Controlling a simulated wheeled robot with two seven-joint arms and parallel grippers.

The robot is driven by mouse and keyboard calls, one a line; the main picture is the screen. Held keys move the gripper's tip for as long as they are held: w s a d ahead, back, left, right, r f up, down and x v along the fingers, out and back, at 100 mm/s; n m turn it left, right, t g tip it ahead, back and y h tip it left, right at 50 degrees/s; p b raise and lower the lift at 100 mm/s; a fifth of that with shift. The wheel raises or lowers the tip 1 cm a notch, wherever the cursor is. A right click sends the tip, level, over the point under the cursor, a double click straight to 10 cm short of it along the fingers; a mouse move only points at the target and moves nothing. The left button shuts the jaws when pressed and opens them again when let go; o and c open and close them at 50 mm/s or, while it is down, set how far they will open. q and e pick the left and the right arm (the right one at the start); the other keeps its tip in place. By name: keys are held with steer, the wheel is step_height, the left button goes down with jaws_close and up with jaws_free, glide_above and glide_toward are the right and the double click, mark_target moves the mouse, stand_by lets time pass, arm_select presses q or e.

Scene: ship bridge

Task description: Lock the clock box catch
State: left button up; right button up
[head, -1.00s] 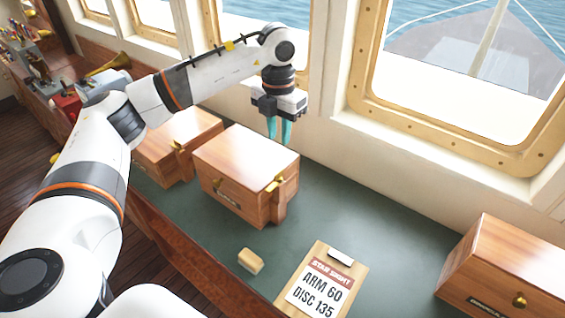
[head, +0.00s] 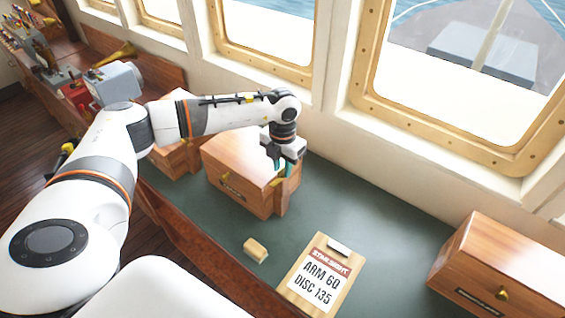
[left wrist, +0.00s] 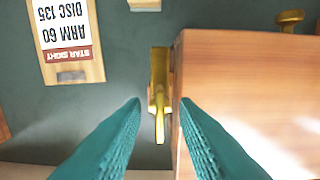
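A wooden box (head: 240,152) with a shut lid stands on the green counter, with a brass catch (head: 278,181) at its right end. In the left wrist view the box (left wrist: 240,80) fills the right side and the elongated brass catch (left wrist: 158,85) lies along its side. My left gripper (head: 283,169) is just above the catch, pointing down. Its teal fingers are apart and empty; in the left wrist view the tips (left wrist: 160,103) lie on either side of the catch's narrow end. I cannot tell whether they touch it. My right gripper is out of view.
A clipboard (head: 335,288) reading "ARM 60 DISC 135" and a small wooden block (head: 255,250) lie in front. Another wooden box (head: 505,268) stands at the right, one more (head: 170,155) at the left. The counter (head: 350,205) between is clear.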

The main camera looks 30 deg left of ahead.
arm_select(q)
jaws_close()
steer(key=shift+f+m+b, duration=0.15)
steer(key=shift+m+b, duration=0.45)
steer(key=shift+b, duration=0.35)
steer(key=m+b, duration=0.7)
steer(key=b, duration=0.1)
steer(key=shift+m, duration=0.3)
steer(key=m+b, duration=0.3)
steer(key=m, duration=0.1)
steer(key=shift+m+b, duration=0.3)
steer(key=shift+b, duration=0.05)
steer(key=shift+m+b, duration=0.7)
steer(key=shift+m, duration=0.5)
steer(key=shift+r+m+b, duration=0.25)
steer(key=shift+m+b, duration=0.25)
steer(key=shift+m, duration=0.5)
